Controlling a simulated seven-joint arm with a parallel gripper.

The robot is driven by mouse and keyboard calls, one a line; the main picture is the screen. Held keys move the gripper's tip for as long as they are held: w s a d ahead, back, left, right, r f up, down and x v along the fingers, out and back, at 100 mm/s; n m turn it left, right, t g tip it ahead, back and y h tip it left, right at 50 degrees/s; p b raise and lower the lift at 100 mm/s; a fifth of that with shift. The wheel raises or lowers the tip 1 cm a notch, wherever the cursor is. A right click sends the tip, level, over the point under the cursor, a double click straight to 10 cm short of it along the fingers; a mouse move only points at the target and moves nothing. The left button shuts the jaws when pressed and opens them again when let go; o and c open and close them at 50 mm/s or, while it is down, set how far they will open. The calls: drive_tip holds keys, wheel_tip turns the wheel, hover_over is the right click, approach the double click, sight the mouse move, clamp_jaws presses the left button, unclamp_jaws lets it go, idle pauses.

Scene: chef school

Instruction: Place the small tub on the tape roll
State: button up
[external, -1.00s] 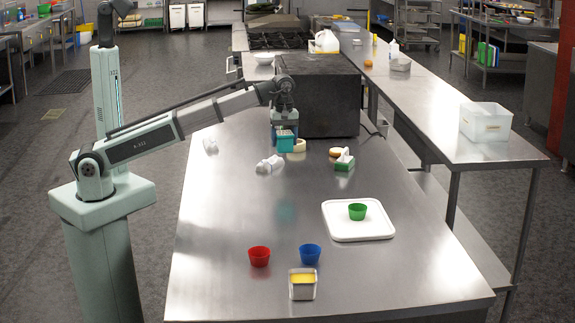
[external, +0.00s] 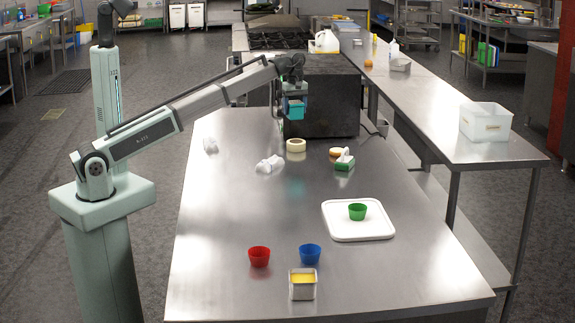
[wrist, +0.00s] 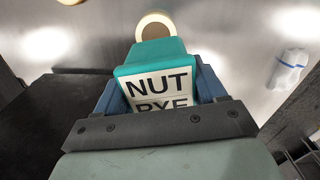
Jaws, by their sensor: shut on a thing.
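The small tub (external: 297,109) is teal, with a white label reading "NUT RYE" in the wrist view (wrist: 158,84). My gripper (external: 294,102) is shut on the tub and holds it in the air above the table, in front of the dark box. The tape roll (external: 296,145) is a cream ring lying flat on the steel table, below the tub in the external view. In the wrist view the tape roll (wrist: 154,19) shows just beyond the tub's far edge, partly covered by it. The tub is apart from the tape roll.
A dark box (external: 335,97) stands close behind the tape roll. A white tray (external: 358,232) holds a green cup. The table's middle is clear.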

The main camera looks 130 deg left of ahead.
drive_tip(key=shift+w+a+r+m, duration=0.1)
drive_tip(key=shift+a+m, duration=0.2)
drive_tip(key=shift+m, duration=0.7)
drive_tip(key=shift+f+m, duration=0.2)
drive_tip(key=shift+m, duration=0.1)
hover_over(296, 142)
drive_tip(key=shift+a+f, duration=0.15)
drive_tip(key=shift+f, duration=2.25)
drive_tip(key=shift+a+f, duration=0.1)
drive_tip(key=shift+f, duration=2.3)
drive_tip(key=shift+f, duration=0.15)
drive_tip(key=o, duration=1.2)
wheel_tip(296, 142, up, 12)
drive_tip(key=shift+r, duration=0.15)
